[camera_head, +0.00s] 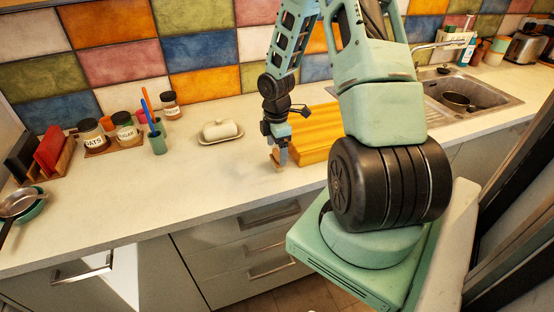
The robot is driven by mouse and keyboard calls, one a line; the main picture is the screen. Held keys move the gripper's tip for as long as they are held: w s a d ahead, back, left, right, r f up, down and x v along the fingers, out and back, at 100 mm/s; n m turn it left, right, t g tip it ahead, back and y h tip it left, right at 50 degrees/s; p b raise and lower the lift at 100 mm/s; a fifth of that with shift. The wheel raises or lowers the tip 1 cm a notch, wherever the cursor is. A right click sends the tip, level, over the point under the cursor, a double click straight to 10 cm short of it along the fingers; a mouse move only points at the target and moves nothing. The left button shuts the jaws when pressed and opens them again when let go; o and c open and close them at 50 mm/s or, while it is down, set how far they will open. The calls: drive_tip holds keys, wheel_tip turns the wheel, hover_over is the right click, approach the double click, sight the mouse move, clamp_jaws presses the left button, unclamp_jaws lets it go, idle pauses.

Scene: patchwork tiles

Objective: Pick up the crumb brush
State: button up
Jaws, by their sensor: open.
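My gripper (279,155) points down at the worktop, just left of the yellow wooden block. It is open. A small tan and brown thing (278,165), likely the crumb brush, shows low at the fingertips on the worktop. The fingers hide part of it, and it is too small to tell whether they touch it or stand around it.
A yellow slatted wooden block (318,140) stands close right of my gripper, partly behind my arm. Left are a white butter dish (221,130), a green cup (157,142) with utensils and labelled jars (125,130). The worktop (190,190) front is clear. A sink (480,85) lies right.

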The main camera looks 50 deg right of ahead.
sight(277, 151)
drive_tip(key=shift+f, duration=1.75)
drive_tip(key=c, duration=1.2)
drive_tip(key=shift+o, duration=0.2)
drive_tip(key=shift+d+r, duration=0.1)
wheel_tip(277, 151, up, 10)
drive_tip(key=shift+f, duration=0.1)
